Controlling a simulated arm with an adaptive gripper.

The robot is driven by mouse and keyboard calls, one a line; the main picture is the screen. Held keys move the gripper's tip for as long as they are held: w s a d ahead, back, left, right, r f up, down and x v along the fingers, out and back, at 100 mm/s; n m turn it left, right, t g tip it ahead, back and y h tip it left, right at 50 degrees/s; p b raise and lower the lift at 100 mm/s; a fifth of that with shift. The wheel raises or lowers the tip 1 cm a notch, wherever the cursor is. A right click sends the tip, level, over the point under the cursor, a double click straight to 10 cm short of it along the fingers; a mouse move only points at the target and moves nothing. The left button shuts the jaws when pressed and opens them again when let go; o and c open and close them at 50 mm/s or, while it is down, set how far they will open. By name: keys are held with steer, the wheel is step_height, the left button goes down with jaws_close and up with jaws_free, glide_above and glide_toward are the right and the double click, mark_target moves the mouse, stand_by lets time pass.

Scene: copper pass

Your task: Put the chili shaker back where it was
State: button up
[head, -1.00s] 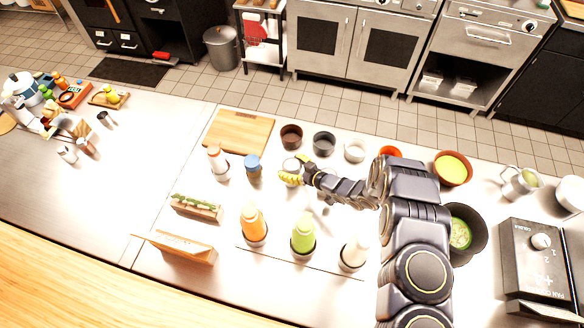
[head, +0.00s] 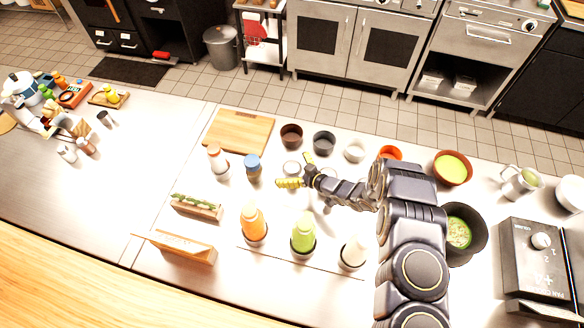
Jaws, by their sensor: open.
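My gripper (head: 299,171) has yellow fingertips spread apart and is open over the middle of the steel counter. A small pale, round-topped container (head: 291,169) stands at the opening between the fingertips; I cannot tell whether they touch it. To its left are a blue-topped shaker (head: 253,168) and an orange-topped shaker (head: 217,160), both upright and clear of the gripper. No label is readable, so I cannot tell which one is the chili shaker. My arm covers part of the counter to the right.
Small bowls, one dark brown (head: 291,135) and one dark grey (head: 324,143), stand behind the gripper. A cutting board (head: 238,132) lies behind the shakers. Orange (head: 253,224), green (head: 303,236) and white (head: 354,252) bottles stand in front. Bare counter (head: 150,165) lies to the left.

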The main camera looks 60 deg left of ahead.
steer(key=v, duration=1.2)
steer(key=shift+w, duration=0.1)
